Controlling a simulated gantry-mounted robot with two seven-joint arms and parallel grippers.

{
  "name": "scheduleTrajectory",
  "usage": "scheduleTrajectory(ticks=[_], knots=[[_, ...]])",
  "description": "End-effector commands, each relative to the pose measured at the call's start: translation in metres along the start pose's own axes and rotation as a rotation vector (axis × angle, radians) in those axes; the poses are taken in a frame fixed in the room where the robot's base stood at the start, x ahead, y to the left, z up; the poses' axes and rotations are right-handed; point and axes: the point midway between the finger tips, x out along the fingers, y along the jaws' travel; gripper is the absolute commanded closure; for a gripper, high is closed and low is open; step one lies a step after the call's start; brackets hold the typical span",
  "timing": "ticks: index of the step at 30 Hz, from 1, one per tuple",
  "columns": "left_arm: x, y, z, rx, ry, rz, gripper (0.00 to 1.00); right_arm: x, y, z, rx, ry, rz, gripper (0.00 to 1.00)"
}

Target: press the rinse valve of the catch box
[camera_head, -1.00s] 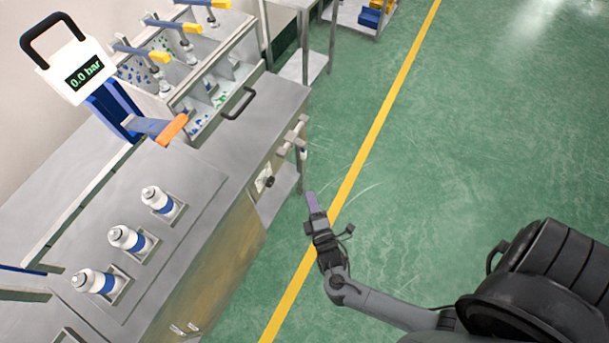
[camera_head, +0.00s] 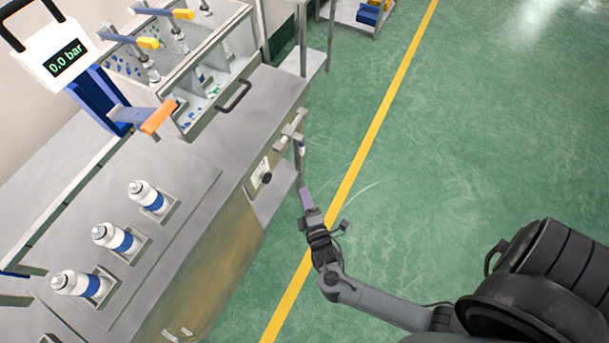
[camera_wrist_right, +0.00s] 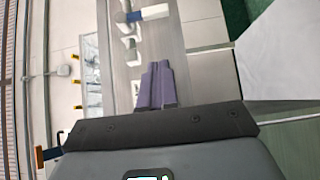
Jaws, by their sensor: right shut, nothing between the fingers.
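The steel box with compartments and a dark handle (camera_head: 234,96) stands at the back of the bench and looks like the catch box. Blue and green bits lie in it. Yellow-ended levers (camera_head: 148,43) stand over it. A dark round knob (camera_head: 267,178) is on a pale plate on the bench front. I cannot tell which part is the rinse valve. My right gripper (camera_head: 307,199) has purple fingers, shut and empty, in front of the bench to the right of the knob and apart from it. Its fingers also show in the right wrist view (camera_wrist_right: 155,86). My left gripper is out of view.
Several white bottles with blue bands (camera_head: 117,238) sit in holders on the bench. A blue stand carries a 0.0 bar display (camera_head: 66,57) and an orange-ended lever (camera_head: 159,117). The green floor (camera_head: 440,150) to the right is clear.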

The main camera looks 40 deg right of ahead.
Motion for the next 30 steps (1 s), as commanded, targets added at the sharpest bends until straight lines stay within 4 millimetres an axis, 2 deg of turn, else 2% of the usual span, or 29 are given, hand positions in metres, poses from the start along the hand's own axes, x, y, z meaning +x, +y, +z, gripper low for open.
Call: scheduleTrajectory(ticks=[17,21,30], knots=[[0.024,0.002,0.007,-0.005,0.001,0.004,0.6,0.097,-0.001,0.001,0.0,-0.002,0.002,1.0],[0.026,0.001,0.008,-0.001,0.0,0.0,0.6,0.108,-0.001,0.016,-0.003,-0.002,0.001,1.0],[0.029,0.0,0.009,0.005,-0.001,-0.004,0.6,0.12,0.0,0.028,0.0,0.0,0.001,1.0]])
